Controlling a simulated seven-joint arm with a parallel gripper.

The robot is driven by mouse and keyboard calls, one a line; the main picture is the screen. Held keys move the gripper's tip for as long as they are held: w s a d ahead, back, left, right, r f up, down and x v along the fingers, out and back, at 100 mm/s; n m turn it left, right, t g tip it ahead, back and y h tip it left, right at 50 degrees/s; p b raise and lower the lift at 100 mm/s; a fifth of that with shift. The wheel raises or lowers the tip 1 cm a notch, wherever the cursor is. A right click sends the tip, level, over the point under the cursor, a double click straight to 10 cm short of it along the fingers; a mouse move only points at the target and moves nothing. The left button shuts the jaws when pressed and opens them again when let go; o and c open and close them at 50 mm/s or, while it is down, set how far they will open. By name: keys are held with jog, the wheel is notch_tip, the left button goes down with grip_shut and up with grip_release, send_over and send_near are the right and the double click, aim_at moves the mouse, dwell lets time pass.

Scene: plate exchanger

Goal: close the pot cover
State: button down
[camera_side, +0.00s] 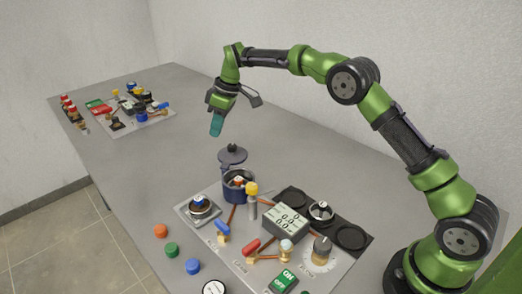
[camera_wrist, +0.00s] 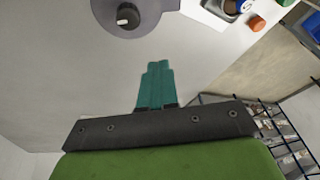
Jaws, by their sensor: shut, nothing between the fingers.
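The dark blue pot (camera_side: 238,190) stands at the back edge of the grey panel, with an orange and white item showing inside its open top. Its grey pot cover (camera_side: 233,156) is raised at the far side of the rim and carries a black knob. In the wrist view the cover (camera_wrist: 150,28) shows at the top edge, partly cut off, with its knob toward me. My gripper (camera_side: 215,126) hangs above the table, behind and slightly left of the cover and clear of it. Its teal fingers (camera_wrist: 155,82) are together and empty.
The panel (camera_side: 187,207) also bears a display box (camera_side: 285,222), valves and pipes. Orange (camera_side: 161,231), green (camera_side: 171,250) and blue (camera_side: 193,267) caps lie left of it. A second panel with small parts (camera_side: 140,108) is far left. The table between is clear.

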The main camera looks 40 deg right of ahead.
aim_at(231, 153)
notch_tip(231, 153, down, 8)
jog(key=w+n, duration=0.1)
jog(key=n, duration=0.3)
jog(key=shift+w+a+r, duration=0.15)
jog(key=shift+w+r, duration=0.05)
jog(key=shift+w, duration=0.1)
dwell(0.4)
dwell(0.5)
